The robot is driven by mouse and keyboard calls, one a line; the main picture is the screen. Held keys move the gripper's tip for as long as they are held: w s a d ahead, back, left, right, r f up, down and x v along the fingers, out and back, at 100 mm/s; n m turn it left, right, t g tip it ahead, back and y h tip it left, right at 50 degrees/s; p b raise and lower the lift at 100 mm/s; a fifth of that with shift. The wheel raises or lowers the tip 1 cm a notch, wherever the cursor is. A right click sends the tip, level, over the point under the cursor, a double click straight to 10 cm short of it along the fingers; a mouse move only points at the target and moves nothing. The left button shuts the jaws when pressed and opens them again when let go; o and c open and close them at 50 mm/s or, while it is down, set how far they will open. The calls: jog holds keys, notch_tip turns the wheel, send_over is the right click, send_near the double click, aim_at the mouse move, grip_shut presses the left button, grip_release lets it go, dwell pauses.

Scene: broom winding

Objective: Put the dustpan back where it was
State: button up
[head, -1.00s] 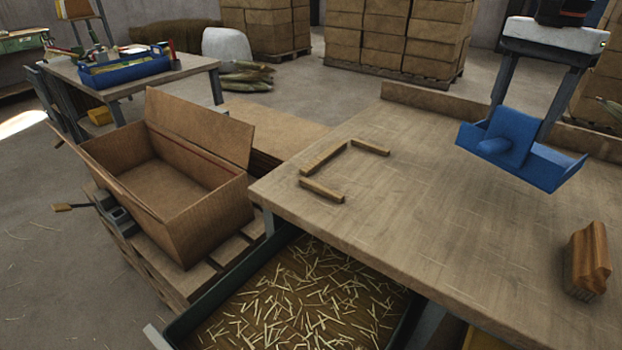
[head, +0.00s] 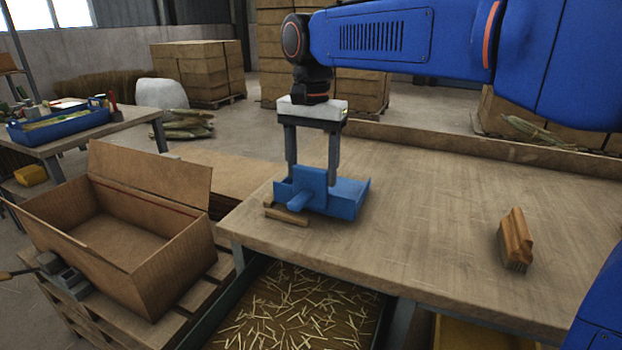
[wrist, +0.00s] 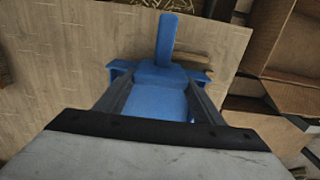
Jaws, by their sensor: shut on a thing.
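The blue dustpan (head: 345,196) is between the fingers of my gripper (head: 312,170), at the left part of the workbench (head: 420,215). My gripper points down and is shut on the dustpan. In the wrist view the dustpan (wrist: 158,98) lies between both fingers, its handle (wrist: 166,38) pointing to the top of the picture. A thin wooden strip (head: 287,216) on the bench shows just in front of the dustpan. The dustpan hides most of the other strips. It is low over the bench; I cannot tell whether it touches it.
A wooden brush (head: 516,240) stands at the right of the bench. An open cardboard box (head: 150,270) is at the left, and a straw-filled tray (head: 290,315) is below the front edge. A raised ledge (head: 450,144) runs along the back. The bench middle is clear.

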jog(key=shift+f, duration=1.25)
jog(key=shift+d, duration=0.1)
jog(key=o, duration=1.5)
jog(key=shift+f, duration=0.1)
notch_tip(320, 180, up, 12)
jog(key=shift+r, duration=0.15)
